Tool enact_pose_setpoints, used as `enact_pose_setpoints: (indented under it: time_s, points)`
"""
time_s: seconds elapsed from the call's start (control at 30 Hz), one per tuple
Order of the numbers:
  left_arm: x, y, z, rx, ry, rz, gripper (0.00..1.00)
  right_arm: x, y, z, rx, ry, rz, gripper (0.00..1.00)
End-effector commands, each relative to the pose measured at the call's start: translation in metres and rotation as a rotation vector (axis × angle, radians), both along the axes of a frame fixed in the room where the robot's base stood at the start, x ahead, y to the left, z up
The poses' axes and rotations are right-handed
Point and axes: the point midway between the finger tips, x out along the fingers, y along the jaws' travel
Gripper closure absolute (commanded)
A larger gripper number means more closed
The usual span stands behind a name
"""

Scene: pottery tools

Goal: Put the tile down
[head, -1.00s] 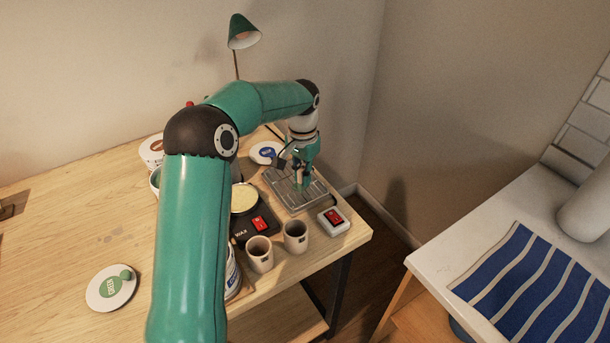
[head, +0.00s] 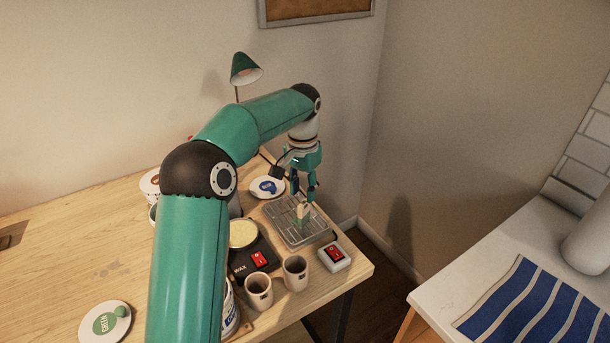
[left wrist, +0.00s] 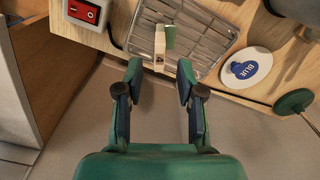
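The tile (head: 302,211), small and beige with a green part, stands upright on the grey metal rack (head: 279,227). In the left wrist view the tile (left wrist: 160,46) stands on the rack's bars, just beyond my fingertips. My left gripper (head: 303,194) is above the tile, pointing down. In the left wrist view its fingers (left wrist: 159,74) are wide apart with nothing between them. My right gripper is in neither view.
A white box with a red switch (head: 334,255) is beside the rack. A wax pot (head: 243,234) and two mugs (head: 295,272) stand nearby. A round lid marked blue (head: 267,187) lies behind the rack. A green lamp (head: 243,69) rises at the back.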

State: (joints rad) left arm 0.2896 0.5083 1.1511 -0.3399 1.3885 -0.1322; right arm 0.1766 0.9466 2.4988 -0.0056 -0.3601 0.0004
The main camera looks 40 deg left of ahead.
Motion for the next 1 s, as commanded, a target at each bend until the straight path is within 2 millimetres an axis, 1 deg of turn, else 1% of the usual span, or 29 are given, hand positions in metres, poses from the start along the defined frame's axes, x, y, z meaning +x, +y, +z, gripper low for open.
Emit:
enact_pose_setpoints:
  time_s: [0.03, 0.1, 0.2, 0.3, 0.47, 1.0]
  points:
    - [0.001, 0.000, 0.011, 0.001, -0.004, 0.000, 0.62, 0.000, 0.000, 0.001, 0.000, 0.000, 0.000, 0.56]
    - [0.001, -0.001, 0.024, 0.000, -0.004, 0.000, 0.62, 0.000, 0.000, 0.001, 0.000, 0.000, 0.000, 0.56]
    - [0.001, 0.000, 0.038, 0.000, -0.002, 0.000, 0.62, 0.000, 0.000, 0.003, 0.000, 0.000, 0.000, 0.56]
    - [0.001, 0.000, 0.047, 0.000, -0.001, 0.000, 0.62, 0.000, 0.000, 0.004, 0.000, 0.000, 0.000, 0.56]
    - [0.000, -0.001, 0.052, -0.001, 0.001, 0.000, 0.62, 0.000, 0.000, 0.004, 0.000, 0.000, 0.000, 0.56]
    - [0.000, -0.001, 0.051, -0.001, 0.001, 0.000, 0.62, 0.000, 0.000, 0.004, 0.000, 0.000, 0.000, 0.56]
